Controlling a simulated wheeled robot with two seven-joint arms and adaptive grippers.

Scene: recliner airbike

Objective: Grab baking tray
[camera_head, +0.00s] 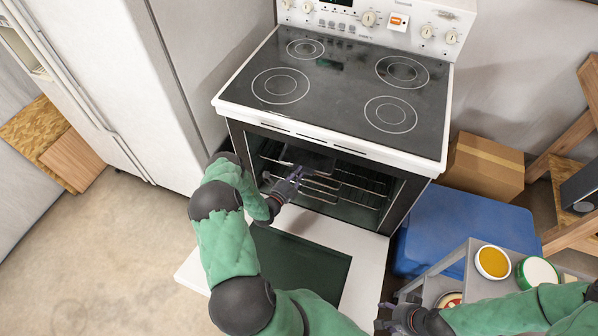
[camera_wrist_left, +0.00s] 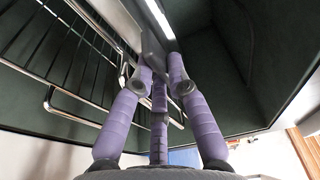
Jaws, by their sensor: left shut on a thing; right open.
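The dark baking tray (camera_head: 312,160) is inside the open oven, near the upper left of the opening, at rack level. My left gripper (camera_head: 297,174) reaches into the oven from the front and is shut on the tray's near edge. In the left wrist view, the purple fingers (camera_wrist_left: 158,80) close around the grey tray edge (camera_wrist_left: 153,45); most of the tray is hidden behind them. My right gripper (camera_head: 386,316) is open and empty at the bottom, beside the grey cart.
The oven door (camera_head: 345,245) is folded down in front of the oven. Wire racks (camera_head: 350,185) show inside. A blue bin (camera_head: 455,225), a cardboard box (camera_head: 485,165) and a grey cart (camera_head: 437,285) with bowls stand to the right. A white fridge (camera_head: 110,80) stands left. The left floor is clear.

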